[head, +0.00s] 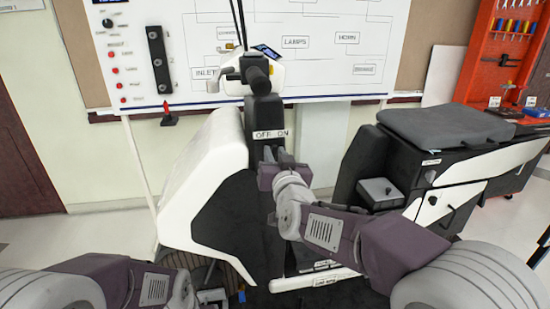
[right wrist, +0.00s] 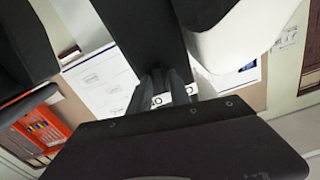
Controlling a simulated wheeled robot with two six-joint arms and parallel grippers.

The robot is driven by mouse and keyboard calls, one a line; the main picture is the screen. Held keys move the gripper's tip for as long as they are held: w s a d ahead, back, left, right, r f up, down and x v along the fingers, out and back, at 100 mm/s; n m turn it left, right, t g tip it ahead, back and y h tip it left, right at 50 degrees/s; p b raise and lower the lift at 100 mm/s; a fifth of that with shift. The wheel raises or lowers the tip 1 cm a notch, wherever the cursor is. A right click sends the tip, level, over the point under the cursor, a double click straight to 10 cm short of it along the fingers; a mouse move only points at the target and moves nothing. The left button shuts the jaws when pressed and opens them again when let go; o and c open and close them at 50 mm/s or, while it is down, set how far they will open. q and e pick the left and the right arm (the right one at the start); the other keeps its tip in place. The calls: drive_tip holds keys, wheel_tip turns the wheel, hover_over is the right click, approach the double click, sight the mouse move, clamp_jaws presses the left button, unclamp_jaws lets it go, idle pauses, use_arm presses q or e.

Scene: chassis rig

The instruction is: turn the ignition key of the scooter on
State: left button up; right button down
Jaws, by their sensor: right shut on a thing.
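The scooter stands ahead with its white front shield (head: 200,170), dark steering column (head: 264,112) and handlebar (head: 256,72). A white OFF/ON label (head: 270,134) is on the column; part of it shows between and beside the fingers in the right wrist view (right wrist: 178,98). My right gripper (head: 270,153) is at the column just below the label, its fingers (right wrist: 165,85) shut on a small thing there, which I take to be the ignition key. The key itself is hidden by the fingers, so its angle cannot be told. My left arm is low at the left; its fingertips are not clear.
The scooter's seat (head: 445,126) and a grey box (head: 380,192) are at the right. A whiteboard with diagrams (head: 325,35) stands behind, and a red tool rack (head: 515,50) is at the far right. Open floor lies left of the front shield.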

drive_tip(key=m+b, duration=0.2)
drive_tip(key=m, duration=0.1)
drive_tip(key=m+b, duration=0.1)
drive_tip(key=m, duration=0.2)
drive_tip(key=shift+d+f+b, duration=0.1)
drive_tip(key=shift+f+b, duration=0.1)
drive_tip(key=shift+b, duration=0.15)
drive_tip(key=shift+m+b, duration=0.9)
drive_tip(key=shift+m, duration=1.1)
drive_tip(key=c, duration=1.4)
unclamp_jaws()
drive_tip(key=shift+c, duration=0.2)
drive_tip(key=shift+s+r, duration=0.1)
